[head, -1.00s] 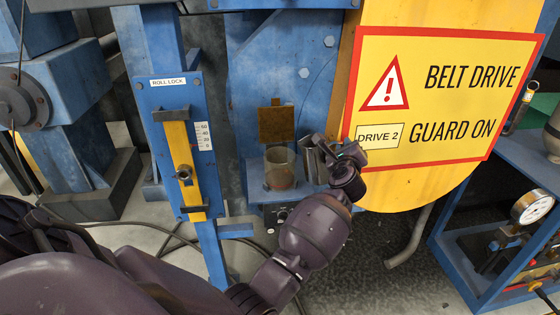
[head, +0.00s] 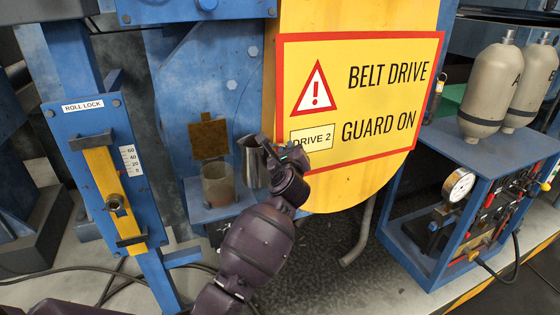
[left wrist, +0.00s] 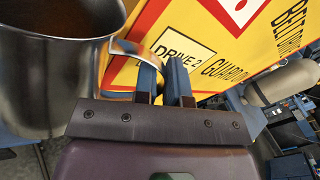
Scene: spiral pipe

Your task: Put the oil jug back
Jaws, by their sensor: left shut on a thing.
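The oil jug is a grey metal vessel (head: 253,163), beside the clear cylinder (head: 218,186) on the small blue shelf (head: 205,213). In the left wrist view the jug (left wrist: 50,75) fills the left side, with its curved handle (left wrist: 124,52) towards the fingers. My left gripper (head: 276,153) is at the jug's right side. In the left wrist view its fingers (left wrist: 165,80) are shut on the handle. The jug looks about upright. I cannot tell whether its base touches the shelf. My right gripper is not in view.
The yellow belt guard with its warning sign (head: 360,105) stands close to the right of the gripper. A rusty plate (head: 208,139) is above the cylinder. The roll lock panel (head: 105,180) is at left. A blue cart with grey bottles (head: 483,95) and a gauge stands at right.

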